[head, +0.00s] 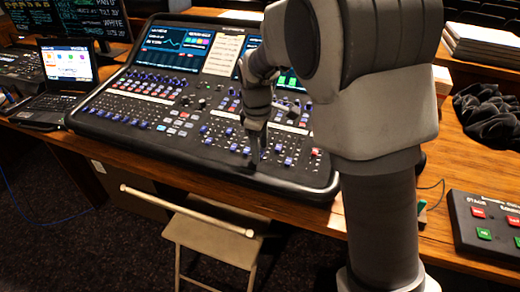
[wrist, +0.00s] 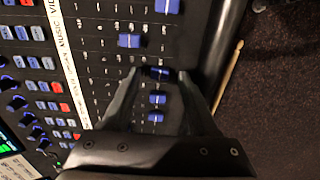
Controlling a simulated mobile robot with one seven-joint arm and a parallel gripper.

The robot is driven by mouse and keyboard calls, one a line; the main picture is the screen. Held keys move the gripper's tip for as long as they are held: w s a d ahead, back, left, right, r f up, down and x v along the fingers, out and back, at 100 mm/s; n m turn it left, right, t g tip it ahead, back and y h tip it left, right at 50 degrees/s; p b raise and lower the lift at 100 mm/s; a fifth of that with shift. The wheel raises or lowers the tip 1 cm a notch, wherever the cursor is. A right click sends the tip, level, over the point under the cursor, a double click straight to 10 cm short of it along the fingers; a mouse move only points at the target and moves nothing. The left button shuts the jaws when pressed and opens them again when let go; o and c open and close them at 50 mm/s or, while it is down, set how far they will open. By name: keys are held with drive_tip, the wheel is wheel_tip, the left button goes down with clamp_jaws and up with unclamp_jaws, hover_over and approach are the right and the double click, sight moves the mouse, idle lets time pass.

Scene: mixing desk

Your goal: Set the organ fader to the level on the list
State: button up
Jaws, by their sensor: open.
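The mixing desk (head: 150,122) fills the middle of the head view, with rows of blue fader caps. My gripper (head: 257,158) is low over its front fader rows. Other blue caps show at a neighbouring fader (wrist: 130,41) and at two below (wrist: 157,99). The fader labels are too small to read, so I cannot tell which is organ. A white sheet (head: 222,54) stands at the desk's back; its text is unreadable.
A white strip (wrist: 62,40) reads MUSIC beside the faders. A laptop (head: 68,70) stands to the left. A button box (head: 485,222) and dark cloth (head: 490,112) lie to the right. A folding stool (head: 215,240) stands in front. A drumstick (wrist: 228,77) shows beyond the desk edge.

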drive_tip(key=shift+f, duration=0.2)
drive_tip(key=shift+c, duration=0.2)
clamp_jaws()
drive_tip(key=shift+w+r, duration=0.1)
idle(1.1)
